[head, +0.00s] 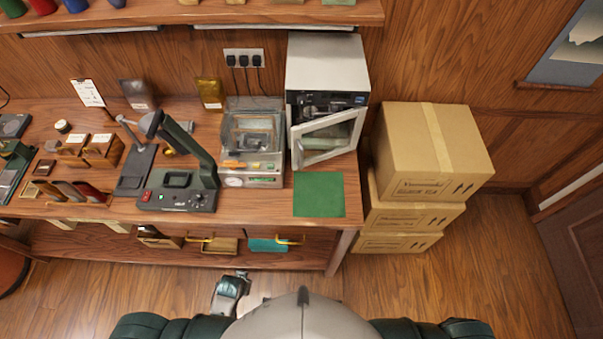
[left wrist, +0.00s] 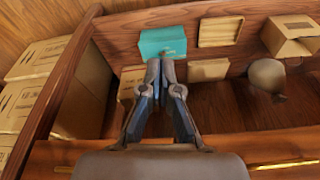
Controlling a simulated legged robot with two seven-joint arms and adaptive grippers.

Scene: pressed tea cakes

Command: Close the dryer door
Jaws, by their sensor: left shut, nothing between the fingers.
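The dryer (head: 327,62) is a white box at the back right of the workbench. Its white-framed glass door (head: 327,137) stands partly open, with its left edge swung out toward me and dark trays showing above it. My left gripper (head: 243,274) is low in front of the bench, below and to the left of the dryer, touching nothing that I can see. In the left wrist view its fingers (left wrist: 160,68) are together and empty, pointing toward the lower shelf. The dryer does not show in that view. My right gripper is not in view.
A green mat (head: 319,194) lies before the dryer. A scale (head: 252,165) with a clear cover stands close to its left, beside a press (head: 180,180). Stacked cartons (head: 432,150) stand right of the bench. A teal box (left wrist: 163,42) is on the lower shelf.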

